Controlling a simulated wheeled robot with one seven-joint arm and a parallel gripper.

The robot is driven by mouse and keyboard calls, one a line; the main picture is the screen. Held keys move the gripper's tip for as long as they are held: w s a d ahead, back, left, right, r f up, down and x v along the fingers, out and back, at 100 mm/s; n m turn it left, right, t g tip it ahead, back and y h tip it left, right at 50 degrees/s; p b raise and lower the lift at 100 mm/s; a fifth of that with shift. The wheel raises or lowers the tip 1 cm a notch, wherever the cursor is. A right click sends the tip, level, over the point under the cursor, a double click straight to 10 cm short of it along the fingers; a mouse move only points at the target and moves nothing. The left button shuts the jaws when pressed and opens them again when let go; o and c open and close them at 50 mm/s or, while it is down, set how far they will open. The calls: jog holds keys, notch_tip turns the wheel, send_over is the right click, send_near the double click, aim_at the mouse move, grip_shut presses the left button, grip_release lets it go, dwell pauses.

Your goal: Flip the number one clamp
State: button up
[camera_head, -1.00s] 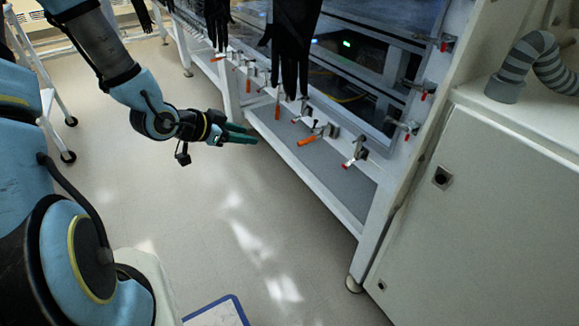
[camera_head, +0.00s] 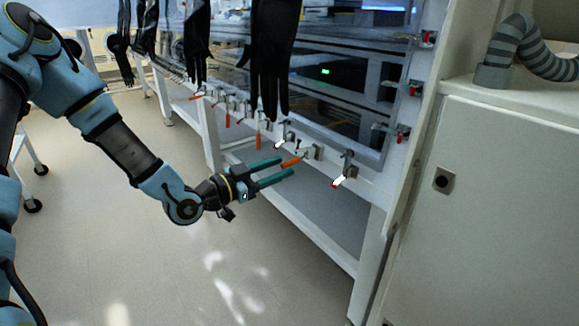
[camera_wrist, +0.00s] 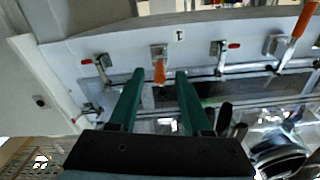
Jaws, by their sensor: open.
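The clamp with an orange handle (camera_head: 293,161) sits on the white rail of the glovebox front. In the wrist view its orange handle (camera_wrist: 159,72) shows between my two fingers, beside a small plate marked 1 (camera_wrist: 179,35). My gripper (camera_head: 286,167) has green fingers and is open, with its tips close to that handle. In the wrist view my gripper (camera_wrist: 160,73) has one finger on each side of the handle, with gaps visible. I cannot tell how far the handle reaches in between the fingers.
Red-tipped clamps stand on both sides, one at the right (camera_head: 343,170) and one at the left (camera_head: 282,142). More orange-handled clamps (camera_head: 228,118) line the rail. A black glove (camera_head: 272,65) hangs above my gripper. A white cabinet (camera_head: 485,200) stands right. The floor in front is clear.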

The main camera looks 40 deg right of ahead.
aim_at(297, 161)
jog(key=shift+d, duration=2)
jog(key=shift+s, duration=0.1)
jog(key=shift+c, duration=0.3)
grip_shut()
